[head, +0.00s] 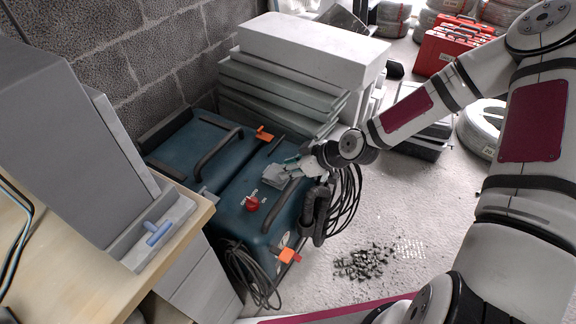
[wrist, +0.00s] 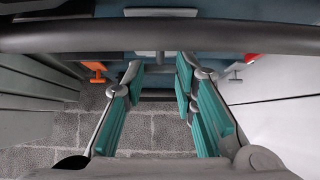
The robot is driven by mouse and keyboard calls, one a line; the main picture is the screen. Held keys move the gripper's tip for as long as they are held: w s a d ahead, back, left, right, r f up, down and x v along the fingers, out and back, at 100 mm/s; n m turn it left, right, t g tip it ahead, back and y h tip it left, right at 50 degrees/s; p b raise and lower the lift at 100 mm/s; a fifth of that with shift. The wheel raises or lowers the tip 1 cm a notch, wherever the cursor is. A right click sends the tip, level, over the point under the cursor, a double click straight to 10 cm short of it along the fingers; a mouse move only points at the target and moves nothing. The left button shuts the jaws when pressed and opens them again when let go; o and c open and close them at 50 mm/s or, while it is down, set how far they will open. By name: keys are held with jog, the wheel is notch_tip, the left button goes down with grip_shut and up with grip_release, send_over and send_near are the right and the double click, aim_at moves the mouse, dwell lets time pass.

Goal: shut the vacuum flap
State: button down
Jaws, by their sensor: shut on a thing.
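The vacuum (head: 235,225) is a low blue machine with black handles, orange latches and a red knob (head: 252,203). A small light grey piece, which looks like its flap (head: 272,179), stands on the top at the fingertips of my gripper (head: 288,170). In the wrist view the teal-padded fingers (wrist: 161,76) are parted around a narrow grey part (wrist: 150,53) against the blue body (wrist: 210,42). They are shut on what looks like the flap; the contact itself is partly hidden. A dark bar (wrist: 160,36) crosses in front of the body there.
A black hose (head: 318,212) and coiled cable lie at the vacuum's right side. Grey slabs (head: 300,60) are stacked behind it. A wooden bench (head: 90,265) with a grey cabinet is at left.

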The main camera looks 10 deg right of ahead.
jog(key=shift+s+d+f, duration=0.1)
jog(key=shift+f, duration=0.1)
dwell(0.4)
jog(key=c, duration=1.3)
grip_release()
jog(key=shift+v, duration=5.95)
jog(key=shift+s+d+f, duration=0.1)
jog(key=shift+d+f, duration=0.05)
